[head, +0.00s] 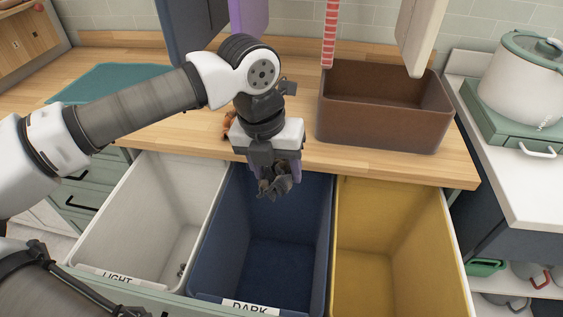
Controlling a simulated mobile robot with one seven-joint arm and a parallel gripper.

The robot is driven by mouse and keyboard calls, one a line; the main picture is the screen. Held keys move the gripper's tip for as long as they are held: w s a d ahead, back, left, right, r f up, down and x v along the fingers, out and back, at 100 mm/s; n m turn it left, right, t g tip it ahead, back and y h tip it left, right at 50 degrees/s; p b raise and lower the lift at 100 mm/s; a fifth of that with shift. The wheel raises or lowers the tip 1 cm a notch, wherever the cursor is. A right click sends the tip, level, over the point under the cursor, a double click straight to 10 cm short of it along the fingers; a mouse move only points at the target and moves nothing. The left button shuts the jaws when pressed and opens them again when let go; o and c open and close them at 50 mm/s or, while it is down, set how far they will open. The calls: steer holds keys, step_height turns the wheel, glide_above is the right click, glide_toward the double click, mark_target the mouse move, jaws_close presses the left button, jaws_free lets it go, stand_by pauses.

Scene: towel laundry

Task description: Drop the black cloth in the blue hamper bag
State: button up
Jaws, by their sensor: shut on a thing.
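The black cloth (276,187) is a small, crumpled dark bundle. My gripper (272,172) points down and is shut on it, holding it over the back part of the blue hamper bag. The blue hamper bag (272,267) is the middle one of three bins, open at the top, with a label reading "DARK" on its front rim. The part of its floor that I can see looks empty. The gripper and cloth hide part of its back wall.
A white bin (150,215) labelled "LIGHT" stands to the left and a yellow bin (390,250) to the right. Behind them, a wooden counter (460,172) carries a brown box (380,128) and a teal mat (105,80). Several hanging items are above the counter.

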steer(key=f, duration=0.1)
steer(key=f+b, duration=0.1)
steer(key=f, duration=0.1)
steer(key=shift+a+f, duration=0.2)
steer(key=shift+a, duration=0.2)
steer(key=shift+f+b, duration=0.35)
steer(key=shift+f, duration=0.25)
steer(key=o, duration=1.1)
steer(key=shift+c, duration=0.2)
step_height(320, 180, up, 14)
steer(key=a+b, duration=0.1)
steer(key=a, duration=0.1)
steer(key=shift+s+f, duration=0.15)
steer(key=shift+s, duration=0.25)
